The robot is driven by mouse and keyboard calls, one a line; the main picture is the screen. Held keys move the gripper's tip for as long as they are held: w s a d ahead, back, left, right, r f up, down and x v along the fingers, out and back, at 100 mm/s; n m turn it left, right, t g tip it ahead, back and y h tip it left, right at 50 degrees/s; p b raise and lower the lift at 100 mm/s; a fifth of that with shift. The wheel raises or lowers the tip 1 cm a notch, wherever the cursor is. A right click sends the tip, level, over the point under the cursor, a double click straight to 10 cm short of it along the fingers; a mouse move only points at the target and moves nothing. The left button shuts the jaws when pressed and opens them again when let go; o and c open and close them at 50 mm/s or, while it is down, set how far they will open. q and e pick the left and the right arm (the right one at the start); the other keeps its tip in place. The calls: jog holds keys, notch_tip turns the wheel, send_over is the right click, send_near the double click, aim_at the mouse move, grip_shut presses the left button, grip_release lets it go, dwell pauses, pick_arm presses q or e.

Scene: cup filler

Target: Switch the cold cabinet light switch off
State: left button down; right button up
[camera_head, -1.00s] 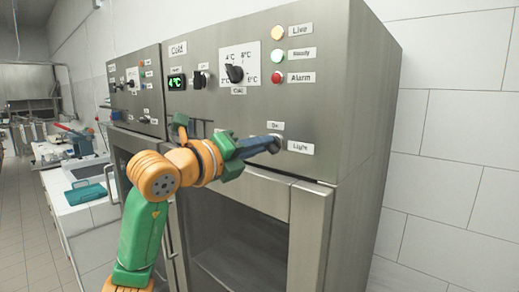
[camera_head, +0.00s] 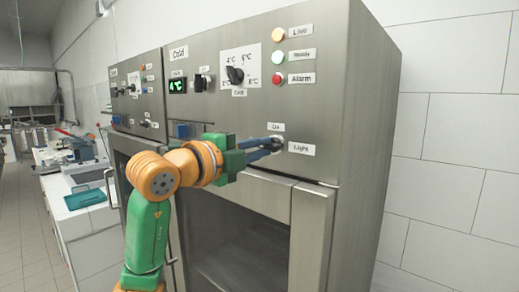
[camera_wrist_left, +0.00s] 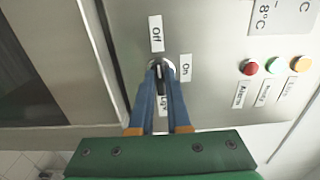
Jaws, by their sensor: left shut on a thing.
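The light switch is a small dark knob on a round metal base (camera_wrist_left: 170,66) on the cold cabinet's front panel. In the wrist view it sits among an "Off" label (camera_wrist_left: 157,33), an "On" label (camera_wrist_left: 186,67) and a partly hidden "Light" label. My left gripper (camera_wrist_left: 160,70) is shut on the knob, one blue finger on each side. The narrow knob lies along the line between the Off and Light labels, its upper end toward Off. In the head view, my left gripper (camera_head: 275,143) covers most of the switch, between "On" above and "Light" (camera_head: 302,148) at right.
The glass cabinet door (camera_head: 250,240) is below. A second control panel (camera_head: 137,95) stands at left.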

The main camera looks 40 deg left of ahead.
dwell(0.5)
pick_arm(q)
jog(key=c, duration=0.9)
grip_release()
jog(key=s+b, duration=0.1)
jog(key=s, duration=0.1)
jog(key=s+b, duration=0.1)
jog(key=s, duration=0.1)
jog(key=s+b, duration=0.1)
jog(key=s, duration=0.2)
jog(key=shift+a, duration=0.3)
